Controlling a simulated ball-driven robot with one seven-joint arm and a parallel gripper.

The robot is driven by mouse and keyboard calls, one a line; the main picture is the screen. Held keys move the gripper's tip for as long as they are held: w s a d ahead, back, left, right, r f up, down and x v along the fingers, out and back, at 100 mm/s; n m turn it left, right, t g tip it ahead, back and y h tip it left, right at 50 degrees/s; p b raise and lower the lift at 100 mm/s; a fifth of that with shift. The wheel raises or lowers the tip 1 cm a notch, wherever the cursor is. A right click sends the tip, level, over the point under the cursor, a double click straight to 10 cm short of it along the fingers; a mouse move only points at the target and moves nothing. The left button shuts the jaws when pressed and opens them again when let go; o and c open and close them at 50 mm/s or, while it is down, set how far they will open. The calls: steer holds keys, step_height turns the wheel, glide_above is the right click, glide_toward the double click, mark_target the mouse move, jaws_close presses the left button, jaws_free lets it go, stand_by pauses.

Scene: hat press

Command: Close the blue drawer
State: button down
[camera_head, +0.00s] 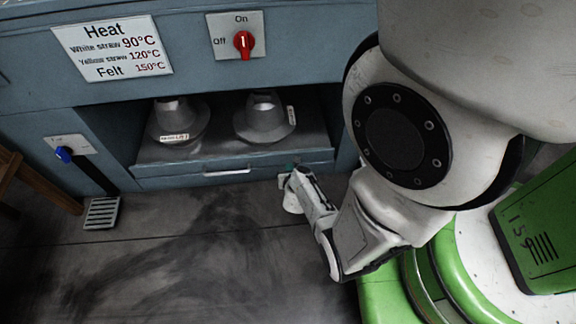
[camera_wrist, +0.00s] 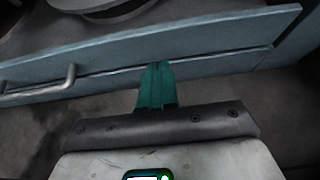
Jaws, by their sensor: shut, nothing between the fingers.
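The blue drawer (camera_head: 180,177) is low in the blue-grey cabinet, with a light bar handle (camera_head: 227,171) on its front. Two grey hat-shaped forms (camera_head: 175,122) stand behind its front panel. How far it stands out from the cabinet is hard to tell. The drawer front (camera_wrist: 215,45) crosses the top of the wrist view, with its handle (camera_wrist: 70,75) at the left. My gripper (camera_head: 289,172) is at the right part of the front, right of the handle. Its green fingers (camera_wrist: 157,70) are together, with nothing between them, and their tips overlap the front's lower part. Contact is unclear.
A red knob (camera_head: 243,41) and a heat sign (camera_head: 112,48) are on the cabinet above. A pedal (camera_head: 102,213) and a blue-tipped lever (camera_head: 64,154) are at the left, near a wooden leg (camera_head: 40,184). The floor (camera_head: 170,255) before the drawer is clear.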

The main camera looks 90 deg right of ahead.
steer(key=p+v, duration=0.3)
steer(key=v, duration=0.5)
steer(key=shift+a+r, duration=0.25)
steer(key=shift+a, duration=0.1)
steer(key=w+a+r+n+t+y, duration=0.2)
steer(key=w+a+r+n+t, duration=0.3)
steer(key=w+n, duration=0.45)
steer(key=w+a+r+n+t+y, duration=0.25)
steer(key=w+r+n+t, duration=0.35)
steer(key=w+n, duration=0.35)
steer(key=w+a+r+n+g+y, duration=0.1)
steer(key=w+a+r+n+y, duration=0.1)
steer(key=a+n+y, duration=0.55)
steer(key=w+a+r+n+g+y, duration=0.1)
steer(key=w+a+r+n+y, duration=0.15)
steer(key=a+n, duration=0.9)
steer(key=s+r+n+g+h, duration=0.3)
steer(key=s+r+n+g, duration=0.3)
steer(key=s+n+g, duration=0.6)
step_height(320, 180, up, 30)
steer(key=n+t+p, duration=0.2)
steer(key=t+p, duration=0.1)
steer(key=p, duration=2.6)
steer(key=shift+w+a+f+n, duration=0.2)
steer(key=shift+f+n, duration=0.05)
steer(key=shift+n, duration=0.05)
